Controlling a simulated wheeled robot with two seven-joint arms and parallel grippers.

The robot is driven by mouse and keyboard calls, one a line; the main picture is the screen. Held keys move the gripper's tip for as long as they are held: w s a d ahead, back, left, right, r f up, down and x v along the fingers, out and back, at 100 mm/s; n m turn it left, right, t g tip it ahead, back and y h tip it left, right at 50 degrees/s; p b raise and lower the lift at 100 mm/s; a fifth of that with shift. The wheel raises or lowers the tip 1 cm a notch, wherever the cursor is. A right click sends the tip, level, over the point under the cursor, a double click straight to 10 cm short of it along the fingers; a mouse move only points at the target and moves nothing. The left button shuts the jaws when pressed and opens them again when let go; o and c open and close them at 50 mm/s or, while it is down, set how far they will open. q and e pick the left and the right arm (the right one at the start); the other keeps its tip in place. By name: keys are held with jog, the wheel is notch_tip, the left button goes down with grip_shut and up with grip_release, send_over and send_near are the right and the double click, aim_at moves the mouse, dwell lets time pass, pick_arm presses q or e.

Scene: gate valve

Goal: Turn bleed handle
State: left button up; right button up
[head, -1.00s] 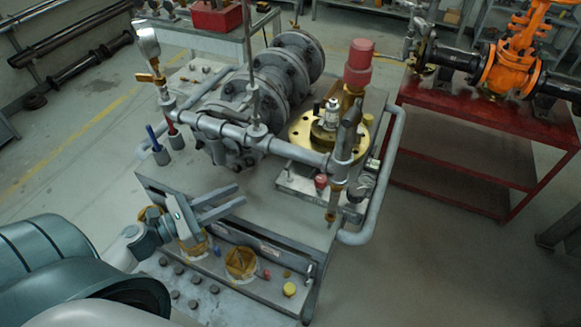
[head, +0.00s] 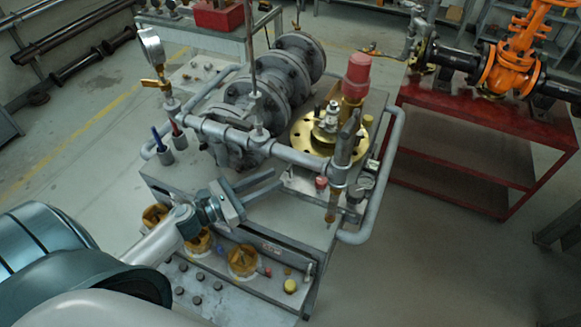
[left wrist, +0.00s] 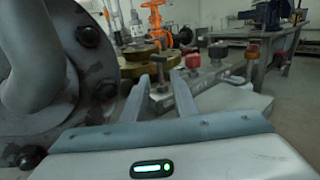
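Nothing is clearly labelled as the bleed handle. A small yellow-orange lever (head: 155,83) sits on the brass fitting under the round gauge (head: 151,45) at the left end of the grey pipe. A brass fitting (head: 331,205) hangs below the pipe's right end. My left gripper (head: 279,178) is in front of the horizontal grey pipe (head: 240,136), apart from both fittings. Its two fingers are spread with nothing between them. In the left wrist view the open fingers (left wrist: 160,82) point toward grey and brass fittings beyond. My right gripper is not in view.
Large grey flanges (head: 262,95) stand behind the pipe; one fills the left of the wrist view (left wrist: 75,70). A brass flange (head: 310,130) with a red cap (head: 357,72) stands right. An orange valve (head: 510,65) is on a red table (head: 470,117). Open floor lies right.

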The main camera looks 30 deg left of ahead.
aim_at(291, 178)
pick_arm(q)
jog(key=p+x, duration=0.1)
jog(key=x, duration=0.4)
jog(key=shift+w+r, duration=0.1)
jog(key=shift+w, duration=0.1)
jog(key=shift+p+x, duration=0.35)
jog(key=shift+x, duration=0.5)
jog(key=shift+d, duration=0.1)
jog(key=shift+c, duration=0.2)
grip_shut()
